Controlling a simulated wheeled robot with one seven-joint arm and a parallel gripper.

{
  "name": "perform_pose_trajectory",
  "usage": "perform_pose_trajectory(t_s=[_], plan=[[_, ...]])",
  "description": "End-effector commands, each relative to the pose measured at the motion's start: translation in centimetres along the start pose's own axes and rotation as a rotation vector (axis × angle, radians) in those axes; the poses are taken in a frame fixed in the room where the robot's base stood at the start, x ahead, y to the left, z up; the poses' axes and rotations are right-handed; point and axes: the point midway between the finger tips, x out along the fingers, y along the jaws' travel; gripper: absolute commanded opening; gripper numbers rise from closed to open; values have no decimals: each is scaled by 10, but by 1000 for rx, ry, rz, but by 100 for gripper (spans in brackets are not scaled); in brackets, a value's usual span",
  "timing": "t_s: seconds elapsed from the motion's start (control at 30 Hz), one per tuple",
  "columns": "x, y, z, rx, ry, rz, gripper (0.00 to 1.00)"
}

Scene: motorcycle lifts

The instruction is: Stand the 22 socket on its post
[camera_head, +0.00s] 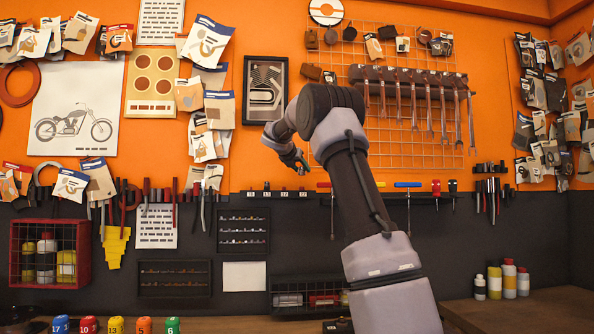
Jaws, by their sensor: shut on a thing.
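My gripper (299,163) is small in the picture, at the end of my raised arm, in front of the orange wall just left of the wire grid. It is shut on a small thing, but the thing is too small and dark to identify. I cannot make out the number 22 anywhere. Several coloured, numbered pieces stand in a row at the bottom edge, cut off by the frame: a blue one marked 17 (60,324), a red one marked 10 (89,324), a yellow one, an orange one and a green one marked 6 (172,325). I cannot see a post clearly.
Wrenches (414,95) hang on the wire grid behind my arm. A tool rail (272,193) with small labels runs below my gripper. A red wire basket (50,253) hangs at the left. Bottles (508,279) stand on the right bench. My arm hides part of the wall and bench.

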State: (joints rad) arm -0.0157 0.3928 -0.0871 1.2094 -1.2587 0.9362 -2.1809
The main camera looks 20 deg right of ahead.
Motion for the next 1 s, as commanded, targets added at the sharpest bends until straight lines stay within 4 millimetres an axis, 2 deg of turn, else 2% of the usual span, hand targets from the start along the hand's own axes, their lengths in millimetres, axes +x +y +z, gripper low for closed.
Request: perform_pose_trajectory(t_s=[0.6,1.0], plan=[[16,0,-37,0,1,0,0],[17,0,-40,0,0,0,0]])
